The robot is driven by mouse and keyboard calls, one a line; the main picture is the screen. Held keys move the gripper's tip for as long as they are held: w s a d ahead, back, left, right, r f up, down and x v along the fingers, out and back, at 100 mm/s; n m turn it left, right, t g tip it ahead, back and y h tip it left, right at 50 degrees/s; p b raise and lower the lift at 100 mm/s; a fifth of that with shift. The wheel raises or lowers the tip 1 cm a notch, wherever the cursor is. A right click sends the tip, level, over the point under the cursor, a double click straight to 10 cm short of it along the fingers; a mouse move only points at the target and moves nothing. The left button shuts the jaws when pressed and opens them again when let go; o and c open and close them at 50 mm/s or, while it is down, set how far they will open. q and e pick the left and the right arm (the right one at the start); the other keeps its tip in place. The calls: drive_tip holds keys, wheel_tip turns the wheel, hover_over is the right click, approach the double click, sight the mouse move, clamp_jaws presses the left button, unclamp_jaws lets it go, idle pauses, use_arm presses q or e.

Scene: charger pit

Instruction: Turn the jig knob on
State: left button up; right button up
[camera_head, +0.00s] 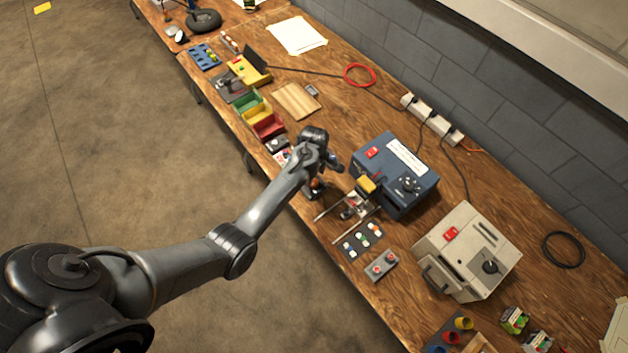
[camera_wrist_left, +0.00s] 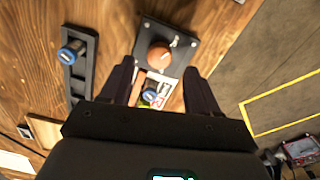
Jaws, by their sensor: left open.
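An orange-brown round knob (camera_wrist_left: 159,55) stands on a dark square plate with small white marks (camera_wrist_left: 180,40) in the left wrist view. In the head view, a small orange part (camera_head: 317,185) shows on a dark base just below my left wrist, partly hidden by the arm. My left gripper (camera_wrist_left: 160,78) is open, its two dark fingers apart on either side of the view below the knob. The knob lies beyond the fingertips, and no contact is seen. The gripper also shows in the head view (camera_head: 325,160), its fingertips unclear. My right gripper is not in view.
A dark rail with a blue-topped post (camera_wrist_left: 72,50) lies left of the plate. A blue box with a knob (camera_head: 395,160) and a beige box (camera_head: 465,250) stand to the right in the head view. Coloured bins (camera_head: 258,112) are farther up the wooden bench.

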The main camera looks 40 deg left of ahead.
sight(314, 183)
use_arm(q)
drive_tip(key=shift+f+b, duration=0.35)
drive_tip(key=shift+f, duration=1.7)
drive_tip(key=c, duration=1)
